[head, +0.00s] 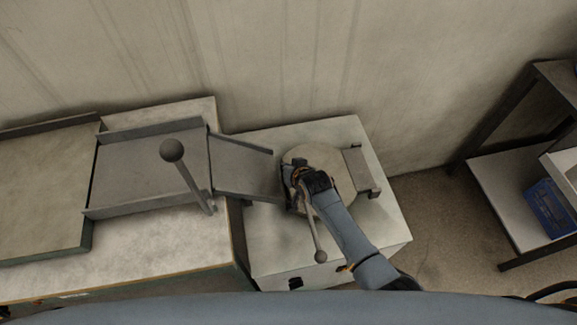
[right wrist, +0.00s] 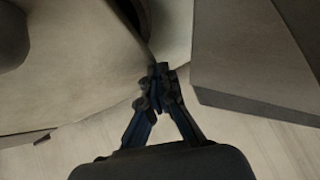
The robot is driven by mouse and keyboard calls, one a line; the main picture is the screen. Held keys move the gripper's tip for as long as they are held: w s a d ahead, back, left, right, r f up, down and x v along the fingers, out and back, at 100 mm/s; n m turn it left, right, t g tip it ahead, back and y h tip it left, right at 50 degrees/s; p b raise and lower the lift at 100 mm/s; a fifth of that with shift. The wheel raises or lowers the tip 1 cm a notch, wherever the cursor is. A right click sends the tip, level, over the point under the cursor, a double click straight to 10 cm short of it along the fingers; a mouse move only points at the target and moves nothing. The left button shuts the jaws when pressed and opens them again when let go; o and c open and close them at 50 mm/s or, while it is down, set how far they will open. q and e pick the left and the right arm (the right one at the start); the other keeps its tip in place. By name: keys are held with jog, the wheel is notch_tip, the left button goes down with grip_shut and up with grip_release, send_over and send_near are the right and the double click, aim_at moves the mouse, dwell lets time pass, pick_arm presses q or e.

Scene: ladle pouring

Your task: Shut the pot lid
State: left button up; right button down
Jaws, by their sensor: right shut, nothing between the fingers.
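The pot shows in the head view as a round, pale top, which looks like its lid (head: 338,162), on a white stand. My right arm crosses its front left part and hides some of it. I cannot tell whether the lid lies fully flat. My right gripper (head: 298,172) is over the left edge of this round top. In the right wrist view my right gripper (right wrist: 160,75) is shut with nothing between its fingers. A pale curved surface is left of the fingertips; contact is unclear. My left gripper is not in view.
A grey chute (head: 245,165) leads to the pot from the left bench. A rod with a ball end (head: 172,150) stands on that bench. Another ball-ended handle (head: 320,256) is beside my right arm. A shelf with a blue box (head: 550,208) is at right.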

notch_tip(320, 180, up, 4)
jog(key=p, duration=0.3)
jog(key=shift+f, duration=0.15)
jog(key=a+v, duration=0.1)
jog(key=v, duration=0.9)
jog(key=shift+s+a+r+p, duration=0.15)
jog(key=shift+a+r+p, duration=0.1)
jog(key=shift+a+p, duration=0.15)
